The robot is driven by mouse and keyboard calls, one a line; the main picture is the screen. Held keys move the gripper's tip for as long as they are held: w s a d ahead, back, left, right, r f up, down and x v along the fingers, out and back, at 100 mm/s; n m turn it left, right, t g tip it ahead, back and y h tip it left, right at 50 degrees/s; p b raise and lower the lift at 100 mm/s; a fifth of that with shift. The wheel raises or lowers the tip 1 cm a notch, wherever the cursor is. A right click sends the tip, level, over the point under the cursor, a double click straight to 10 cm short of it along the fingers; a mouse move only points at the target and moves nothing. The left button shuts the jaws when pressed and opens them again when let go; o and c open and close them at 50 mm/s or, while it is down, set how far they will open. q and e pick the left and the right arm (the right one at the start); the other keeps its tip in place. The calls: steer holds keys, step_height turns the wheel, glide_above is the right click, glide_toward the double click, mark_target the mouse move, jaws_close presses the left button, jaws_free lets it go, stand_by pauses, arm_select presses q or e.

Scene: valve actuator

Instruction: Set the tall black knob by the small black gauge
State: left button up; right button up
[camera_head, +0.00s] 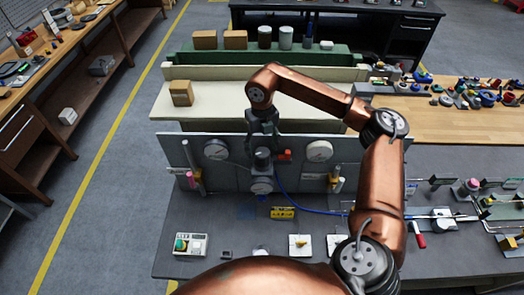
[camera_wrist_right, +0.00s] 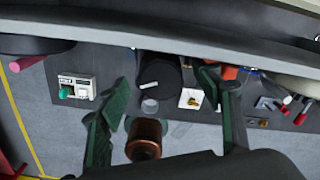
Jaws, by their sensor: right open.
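The tall black knob (camera_head: 263,160) stands on the grey upright panel (camera_head: 180,152), just above a small dark-rimmed gauge (camera_head: 262,187). My right gripper (camera_head: 263,143) reaches down over the panel, directly above the knob. In the right wrist view the knob (camera_wrist_right: 158,78) shows as a dark cylinder with a short white mark. The open fingers of the right gripper (camera_wrist_right: 165,88) lie on either side of it in that picture. I cannot tell whether they touch it. The gauge is not clear in the wrist view. My left gripper is not in view.
White-faced gauges flank the knob, left (camera_head: 216,150) and right (camera_head: 319,151). A red part (camera_head: 285,155) sits close to the knob's right. A blue hose (camera_head: 310,205) crosses the table. A control box (camera_head: 190,244) stands at the front left.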

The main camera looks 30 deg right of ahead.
steer(key=shift+f, duration=1.45)
steer(key=shift+c, duration=0.4)
steer(key=c, duration=1.1)
